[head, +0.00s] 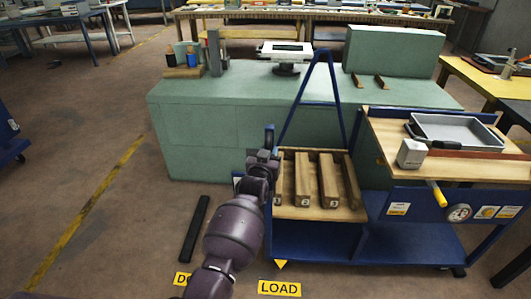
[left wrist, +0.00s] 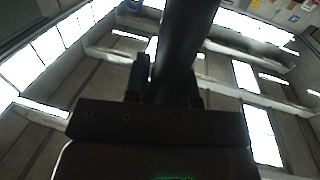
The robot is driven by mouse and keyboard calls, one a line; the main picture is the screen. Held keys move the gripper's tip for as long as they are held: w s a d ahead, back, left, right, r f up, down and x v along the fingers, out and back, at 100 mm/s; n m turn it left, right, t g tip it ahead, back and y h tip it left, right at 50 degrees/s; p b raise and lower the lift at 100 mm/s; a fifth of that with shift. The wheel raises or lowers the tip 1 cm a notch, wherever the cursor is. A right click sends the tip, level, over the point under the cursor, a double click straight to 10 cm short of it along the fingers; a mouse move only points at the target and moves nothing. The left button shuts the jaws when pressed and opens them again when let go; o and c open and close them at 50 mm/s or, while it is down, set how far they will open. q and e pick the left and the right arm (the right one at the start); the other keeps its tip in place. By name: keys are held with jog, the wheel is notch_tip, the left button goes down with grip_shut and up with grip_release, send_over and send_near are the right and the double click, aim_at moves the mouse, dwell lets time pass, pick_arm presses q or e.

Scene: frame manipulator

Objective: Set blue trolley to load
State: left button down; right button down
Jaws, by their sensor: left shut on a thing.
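The blue trolley (head: 315,240) stands in front of the green bench. It has a wooden deck with several numbered wooden blocks, a blue A-shaped frame and a low blue base. A yellow pointer (head: 281,264) at its front edge lies just above the yellow LOAD label (head: 279,288) on the floor. A second floor label (head: 182,279), starting with "D", is partly hidden by my left arm. My left gripper (head: 268,153) is at the trolley's left end, shut on an upright bar. The bar shows dark between the fingers in the left wrist view (left wrist: 180,60). My right gripper is out of view.
The green bench (head: 220,125) blocks the way behind the trolley. A wooden-topped blue cart section (head: 390,130) with a grey tray (head: 455,132) and yellow handle (head: 436,194) adjoins on the right. A black floor strip (head: 194,230) lies left; the floor beyond is open.

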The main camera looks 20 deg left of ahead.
pick_arm(q)
jog(key=shift+d, duration=0.25)
jog(key=shift+d, duration=0.1)
jog(key=c, duration=1)
grip_release()
jog(key=shift+w+d, duration=0.1)
jog(key=shift+d, duration=0.05)
